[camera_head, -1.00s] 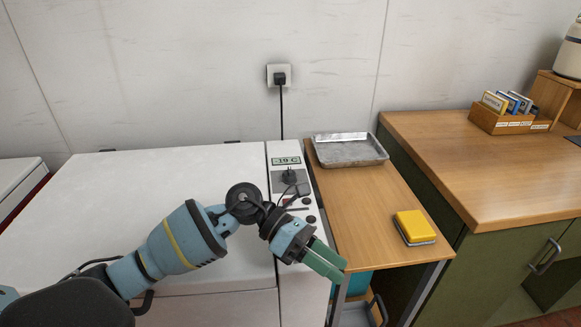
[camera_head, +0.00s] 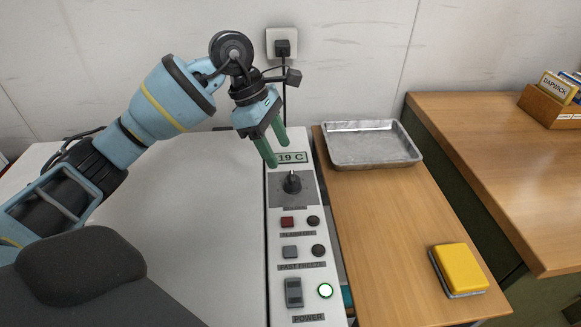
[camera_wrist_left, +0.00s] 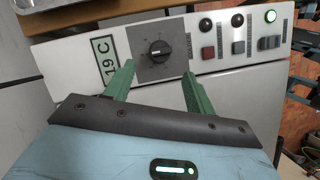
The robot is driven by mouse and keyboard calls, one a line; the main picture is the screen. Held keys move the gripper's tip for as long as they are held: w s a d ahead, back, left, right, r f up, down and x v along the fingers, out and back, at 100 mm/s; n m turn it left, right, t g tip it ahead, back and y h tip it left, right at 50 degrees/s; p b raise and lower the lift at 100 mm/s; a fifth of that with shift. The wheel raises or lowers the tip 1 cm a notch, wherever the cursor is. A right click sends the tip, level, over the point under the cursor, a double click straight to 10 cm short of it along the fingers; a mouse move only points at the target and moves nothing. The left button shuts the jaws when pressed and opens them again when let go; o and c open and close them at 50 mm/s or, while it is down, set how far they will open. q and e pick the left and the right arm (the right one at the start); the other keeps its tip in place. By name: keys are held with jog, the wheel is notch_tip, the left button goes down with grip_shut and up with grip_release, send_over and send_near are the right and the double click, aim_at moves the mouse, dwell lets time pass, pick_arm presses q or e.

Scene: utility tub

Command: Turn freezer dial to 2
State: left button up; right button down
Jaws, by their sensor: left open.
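The black freezer dial (camera_head: 292,184) sits on a grey plate on the freezer's white control panel (camera_head: 275,235), with a pale pointer mark. It also shows in the left wrist view (camera_wrist_left: 159,53), where its scale numbers are too small to read. My left gripper (camera_head: 277,156) is open and empty, with its green fingers above the panel near the display, just behind the dial. In the left wrist view the gripper's fingers (camera_wrist_left: 158,72) are spread, with the dial beyond and between them, apart from both. My right gripper is not in view.
The display (camera_head: 291,157) reads 19 C, partly covered by a finger. A red switch (camera_head: 287,222), a grey switch (camera_head: 290,252) and a power switch (camera_head: 293,292) line the panel.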

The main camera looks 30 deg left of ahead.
aim_at(290, 175)
pick_arm(q)
jog(key=x, duration=0.6)
jog(key=shift+d+f, duration=0.45)
jog(key=shift+f, duration=0.35)
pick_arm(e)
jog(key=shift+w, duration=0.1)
pick_arm(q)
jog(key=c, duration=1)
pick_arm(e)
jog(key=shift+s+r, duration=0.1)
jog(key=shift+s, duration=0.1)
